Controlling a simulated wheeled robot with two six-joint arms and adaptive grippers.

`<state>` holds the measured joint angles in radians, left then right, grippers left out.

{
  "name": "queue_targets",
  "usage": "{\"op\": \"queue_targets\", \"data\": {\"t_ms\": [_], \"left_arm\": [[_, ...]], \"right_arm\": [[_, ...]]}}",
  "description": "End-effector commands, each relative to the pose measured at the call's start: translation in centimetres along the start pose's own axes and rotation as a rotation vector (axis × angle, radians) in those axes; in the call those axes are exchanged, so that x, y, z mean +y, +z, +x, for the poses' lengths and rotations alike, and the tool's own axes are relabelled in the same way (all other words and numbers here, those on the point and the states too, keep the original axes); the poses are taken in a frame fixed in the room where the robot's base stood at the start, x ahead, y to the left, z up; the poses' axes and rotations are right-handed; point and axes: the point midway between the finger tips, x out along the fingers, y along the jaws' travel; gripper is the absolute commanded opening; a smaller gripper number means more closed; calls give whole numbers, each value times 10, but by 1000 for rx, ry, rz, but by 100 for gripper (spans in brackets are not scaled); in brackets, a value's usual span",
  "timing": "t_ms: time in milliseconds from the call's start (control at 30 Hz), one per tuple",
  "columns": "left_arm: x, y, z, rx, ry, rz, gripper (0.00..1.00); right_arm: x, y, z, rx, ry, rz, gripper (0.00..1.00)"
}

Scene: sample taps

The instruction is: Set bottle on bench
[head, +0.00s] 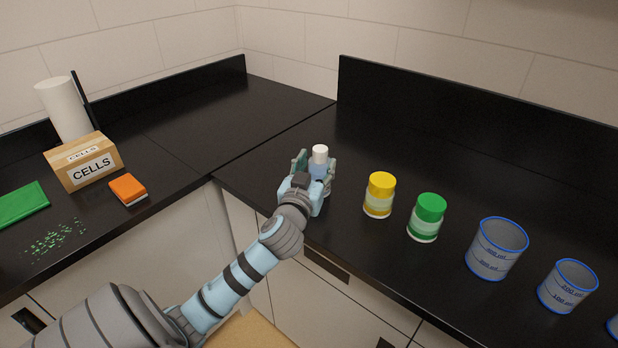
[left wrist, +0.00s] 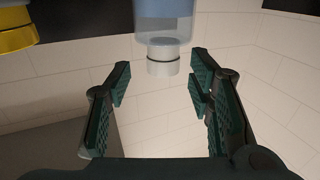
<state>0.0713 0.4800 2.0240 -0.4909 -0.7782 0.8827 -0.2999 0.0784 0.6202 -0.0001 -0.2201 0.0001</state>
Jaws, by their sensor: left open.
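The bottle (head: 319,162) has a white cap and a pale blue body. It stands upright at the near left part of the right-hand black bench (head: 345,150). In the left wrist view, the bottle (left wrist: 162,25) appears upside down, cap pointing down, just beyond the open fingertips (left wrist: 160,72). A gap shows between the cap and each finger. My right gripper is not in view.
A yellow-capped jar (head: 380,195), a green-capped jar (head: 427,217) and blue-rimmed beakers (head: 496,248) stand to the right. On the left bench are a CELLS box (head: 84,162), an orange block (head: 128,189), a green item (head: 20,204) and a paper roll (head: 63,108). Bench behind the bottle is clear.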

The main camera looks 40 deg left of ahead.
Motion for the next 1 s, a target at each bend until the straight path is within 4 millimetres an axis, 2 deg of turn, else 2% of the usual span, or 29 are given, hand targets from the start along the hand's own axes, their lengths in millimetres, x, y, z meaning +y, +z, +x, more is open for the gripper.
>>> {"op": "queue_targets", "data": {"t_ms": [200, 333, 1000], "left_arm": [[0, 1, -52, -2, 1, 0, 48], [0, 0, -68, -1, 0, -1, 48], [1, 0, -71, 0, 1, -1, 48]], "right_arm": [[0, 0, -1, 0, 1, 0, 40], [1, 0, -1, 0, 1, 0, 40], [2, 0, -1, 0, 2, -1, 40]]}}
